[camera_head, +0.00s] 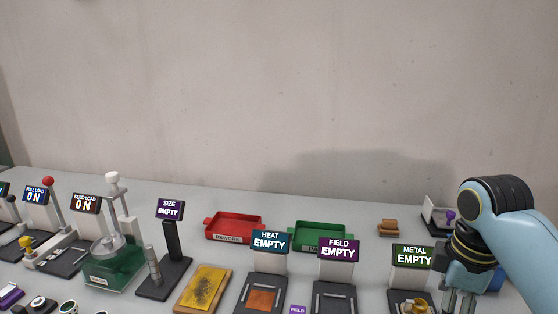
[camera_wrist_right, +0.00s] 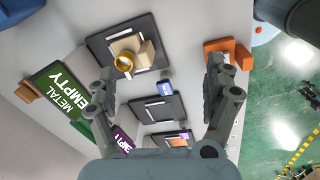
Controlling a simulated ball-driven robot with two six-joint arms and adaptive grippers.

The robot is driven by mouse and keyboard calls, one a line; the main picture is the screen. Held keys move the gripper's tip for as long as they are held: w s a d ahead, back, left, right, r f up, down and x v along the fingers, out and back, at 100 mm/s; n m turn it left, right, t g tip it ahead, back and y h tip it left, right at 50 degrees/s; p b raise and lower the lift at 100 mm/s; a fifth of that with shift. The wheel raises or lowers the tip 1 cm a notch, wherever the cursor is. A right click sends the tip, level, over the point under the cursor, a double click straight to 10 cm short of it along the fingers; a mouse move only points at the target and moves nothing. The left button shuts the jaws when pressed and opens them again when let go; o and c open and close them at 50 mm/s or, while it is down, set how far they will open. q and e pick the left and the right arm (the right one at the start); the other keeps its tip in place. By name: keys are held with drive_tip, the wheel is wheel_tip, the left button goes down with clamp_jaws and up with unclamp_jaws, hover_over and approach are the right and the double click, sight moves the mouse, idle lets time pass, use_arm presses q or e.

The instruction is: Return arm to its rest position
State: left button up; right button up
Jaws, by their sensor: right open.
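My right arm (camera_head: 525,235) reaches in from the right edge in the head view. My right gripper (camera_head: 457,301) points down at the bottom right, beside the metal tester, its tips near the frame's lower edge. In the right wrist view the gripper (camera_wrist_right: 160,85) is open, with nothing between its fingers. The metal tester's screen (camera_head: 412,256) reads METAL EMPTY; it also shows in the wrist view (camera_wrist_right: 62,90). A beige block with a gold ring (camera_wrist_right: 131,54) lies on a dark pad beyond the fingers, apart from them. My left gripper is not in view.
Heat (camera_head: 269,241) and field (camera_head: 338,249) screens read EMPTY. A red tray (camera_head: 233,222) and green tray (camera_head: 320,235) stand behind. An orange block (camera_wrist_right: 229,50) is near one finger in the wrist view. The wall area above the table is clear.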

drive_tip(key=s+a+r+m+t, duration=0.1)
drive_tip(key=s+r+m, duration=0.1)
drive_tip(key=s+m, duration=0.6)
drive_tip(key=s+a+r+m+t, duration=0.2)
drive_tip(key=s+m, duration=0.1)
drive_tip(key=s, duration=1)
wheel_tip(320, 180, down, 37)
drive_tip(key=s+d+g+b, duration=0.1)
drive_tip(key=d+g+b, duration=0.15)
drive_tip(key=b, duration=0.75)
drive_tip(key=s+f+b, duration=0.4)
drive_tip(key=s+f, duration=0.5)
drive_tip(key=f, duration=0.3)
drive_tip(key=s+d+f+b, duration=0.1)
drive_tip(key=s+f+b, duration=0.3)
drive_tip(key=s+f, duration=0.6)
wheel_tip(320, 180, down, 3)
drive_tip(key=shift+d+f+m+b, duration=0.1)
drive_tip(key=shift+d+m+b, duration=0.2)
drive_tip(key=shift+b, duration=0.1)
drive_tip(key=shift+g, duration=0.35)
